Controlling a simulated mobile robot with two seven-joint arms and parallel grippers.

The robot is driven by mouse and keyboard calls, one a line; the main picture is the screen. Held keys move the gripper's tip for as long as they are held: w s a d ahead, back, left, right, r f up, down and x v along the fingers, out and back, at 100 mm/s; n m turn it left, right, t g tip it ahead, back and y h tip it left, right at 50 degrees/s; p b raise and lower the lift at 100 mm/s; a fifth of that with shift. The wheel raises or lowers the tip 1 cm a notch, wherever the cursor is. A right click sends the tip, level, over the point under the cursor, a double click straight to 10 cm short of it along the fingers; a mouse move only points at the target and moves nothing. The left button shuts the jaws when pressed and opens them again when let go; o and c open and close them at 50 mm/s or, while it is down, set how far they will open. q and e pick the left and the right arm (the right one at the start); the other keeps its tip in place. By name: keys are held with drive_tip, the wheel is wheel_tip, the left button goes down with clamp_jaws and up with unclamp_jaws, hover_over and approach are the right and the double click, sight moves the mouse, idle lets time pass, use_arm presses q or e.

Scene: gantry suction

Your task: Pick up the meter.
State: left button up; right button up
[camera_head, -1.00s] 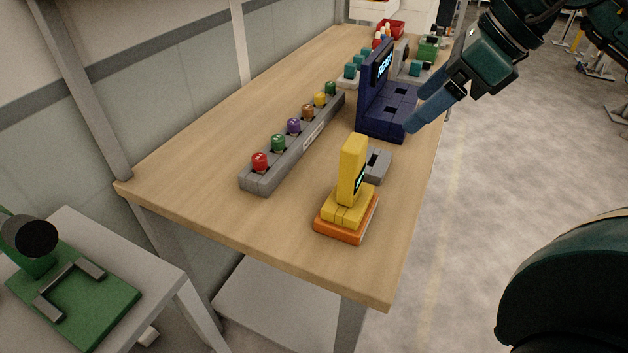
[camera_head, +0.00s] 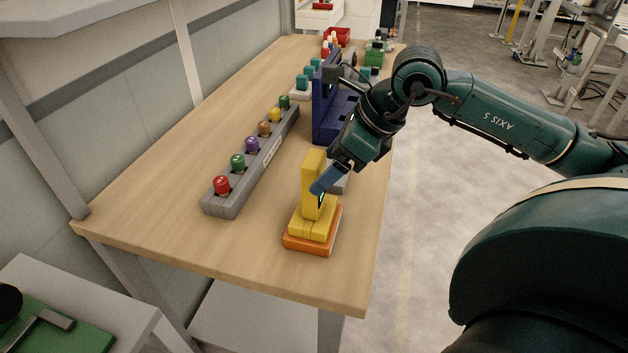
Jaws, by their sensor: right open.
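The yellow meter (camera_head: 312,172) stands upright on an orange base (camera_head: 312,245) near the front right of the wooden table. A small dark display shows on its side. My right gripper (camera_head: 322,184) reaches in from the right, its blue fingers in front of the right side of the meter's upright part. It is open; I cannot tell whether the fingers touch the meter. They hide part of the meter and its display. My left gripper is out of view.
A grey rack (camera_head: 235,185) with several coloured knobs lies left of the meter. A navy blue stand (camera_head: 325,115) is behind it, partly hidden by my right arm. The table (camera_head: 160,205) is clear at front left.

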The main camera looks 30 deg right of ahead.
drive_tip(key=x, duration=0.1)
drive_tip(key=p+x, duration=0.1)
drive_tip(key=x, duration=0.1)
drive_tip(key=shift+w+a, duration=0.3)
drive_tip(key=shift+w, duration=0.15)
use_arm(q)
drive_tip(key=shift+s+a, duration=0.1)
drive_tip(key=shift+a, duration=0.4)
use_arm(e)
drive_tip(key=shift+w+a+f, duration=0.1)
drive_tip(key=shift+f, duration=0.35)
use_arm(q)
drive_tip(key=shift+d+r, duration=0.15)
use_arm(e)
drive_tip(key=c, duration=1.3)
drive_tip(key=shift+o, duration=0.2)
drive_tip(key=shift+r, duration=0.15)
